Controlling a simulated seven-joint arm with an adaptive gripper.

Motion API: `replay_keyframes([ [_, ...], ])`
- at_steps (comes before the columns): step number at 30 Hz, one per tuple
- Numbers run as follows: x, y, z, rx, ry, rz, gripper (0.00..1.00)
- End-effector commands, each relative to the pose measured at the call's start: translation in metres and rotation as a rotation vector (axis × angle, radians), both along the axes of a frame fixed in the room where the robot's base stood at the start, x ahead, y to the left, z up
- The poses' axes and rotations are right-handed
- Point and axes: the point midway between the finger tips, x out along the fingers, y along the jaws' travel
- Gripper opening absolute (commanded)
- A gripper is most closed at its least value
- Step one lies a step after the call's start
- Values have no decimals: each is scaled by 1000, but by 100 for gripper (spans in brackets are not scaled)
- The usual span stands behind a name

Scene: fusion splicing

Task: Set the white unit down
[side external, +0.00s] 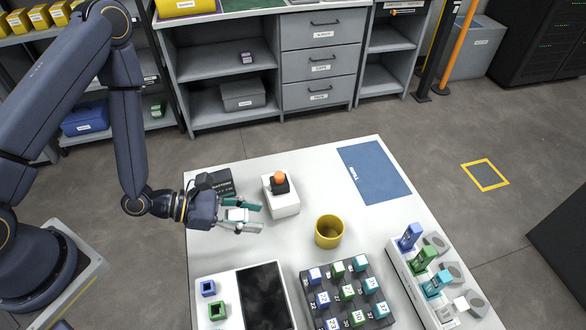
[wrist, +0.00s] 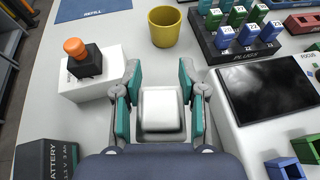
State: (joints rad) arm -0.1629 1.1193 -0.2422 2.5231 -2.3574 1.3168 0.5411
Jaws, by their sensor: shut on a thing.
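The white unit (wrist: 161,110) is a small pale block with rounded edges. It sits between the teal-padded fingers of my gripper (wrist: 160,82) in the wrist view. In the side view my gripper (side external: 250,217) is shut on the white unit (side external: 236,214) over the left part of the white table (side external: 222,252). The fingers hide part of the unit there. I cannot tell whether its underside touches the table.
A white box with an orange-topped black piece (side external: 283,200) stands close behind my gripper, with a dark battery box (side external: 213,182) beside it. A yellow cup (side external: 329,231) stands to the right. A blue mat (side external: 374,175) lies clear at the back; a rack of cubes (side external: 347,293) is in front.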

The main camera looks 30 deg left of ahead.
Motion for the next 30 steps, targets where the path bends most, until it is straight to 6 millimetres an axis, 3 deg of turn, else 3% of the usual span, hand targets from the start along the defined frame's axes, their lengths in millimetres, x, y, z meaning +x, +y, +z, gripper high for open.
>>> replay_keyframes([
  [6,53,-29,-12,0,-14,34,7],
  [12,104,-78,11,-4,-15,112,7],
  [17,124,-110,34,-5,-8,153,7],
  [21,132,-123,41,-3,-3,172,7],
  [26,151,-132,34,-6,2,183,7],
  [30,180,-148,18,-8,4,184,7],
])
